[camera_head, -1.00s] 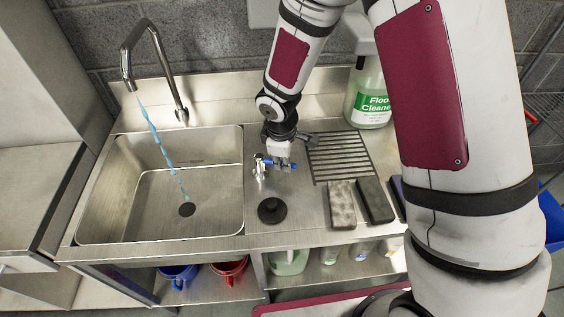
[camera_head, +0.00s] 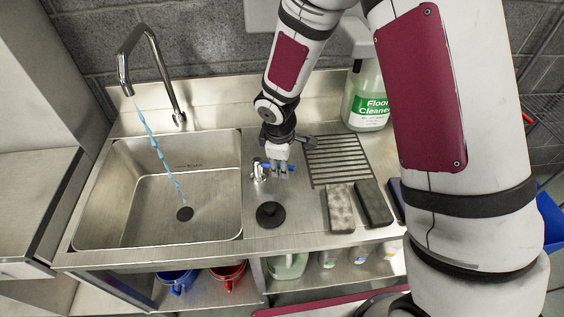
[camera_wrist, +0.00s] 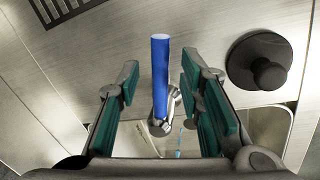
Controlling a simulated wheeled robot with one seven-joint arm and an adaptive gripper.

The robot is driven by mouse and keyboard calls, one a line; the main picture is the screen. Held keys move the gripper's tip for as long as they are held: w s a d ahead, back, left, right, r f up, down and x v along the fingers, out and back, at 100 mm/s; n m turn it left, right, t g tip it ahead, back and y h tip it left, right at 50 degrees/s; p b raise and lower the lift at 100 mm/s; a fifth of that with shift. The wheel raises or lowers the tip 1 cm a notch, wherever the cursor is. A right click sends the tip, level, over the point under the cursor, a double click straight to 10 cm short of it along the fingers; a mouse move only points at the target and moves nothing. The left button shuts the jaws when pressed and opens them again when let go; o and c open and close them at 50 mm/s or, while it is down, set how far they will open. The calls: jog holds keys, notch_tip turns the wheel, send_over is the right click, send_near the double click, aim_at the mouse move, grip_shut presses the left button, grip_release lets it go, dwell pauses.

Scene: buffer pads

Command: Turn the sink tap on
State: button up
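The curved metal spout (camera_head: 150,55) of the tap stands at the back left of the sink (camera_head: 205,222), and a blue stream of water (camera_head: 157,150) runs from it to the drain. The small metal tap valve (camera_head: 259,172) stands on the counter right of the basin. Its blue handle (camera_wrist: 160,75) rises between my gripper's teal finger pads in the wrist view. My gripper (camera_head: 279,165) is open around the handle, with a gap on both sides. In the head view my gripper partly hides the handle.
A black round plug (camera_head: 271,214) lies in front of the valve; it also shows in the wrist view (camera_wrist: 268,72). A drain grille (camera_head: 338,160), a grey sponge (camera_head: 340,207) and a dark pad (camera_head: 374,203) lie to the right. A floor cleaner bottle (camera_head: 368,95) stands behind.

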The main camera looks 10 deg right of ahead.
notch_tip(320, 180, up, 12)
jog(key=s, duration=0.2)
jog(key=shift+a+f, duration=0.15)
jog(key=shift+a, duration=0.25)
jog(key=shift+s, duration=0.1)
jog(key=s+d+r+m+t, duration=0.1)
jog(key=s+d+r+m, duration=0.25)
jog(key=r, duration=0.25)
jog(key=s+d+r+m+t, duration=0.1)
jog(key=s+d+r+m, duration=0.25)
jog(key=r, duration=0.35)
jog(key=s+d+r+m, duration=0.2)
jog(key=s+r+m, duration=0.1)
jog(key=s, duration=0.4)
jog(key=s+d+r+m+t, duration=0.1)
jog(key=s+d+r+m, duration=0.2)
jog(key=s, duration=0.4)
jog(key=shift+r+m+y, duration=0.3)
jog(key=shift+m+y, duration=0.1)
jog(key=shift+m, duration=0.1)
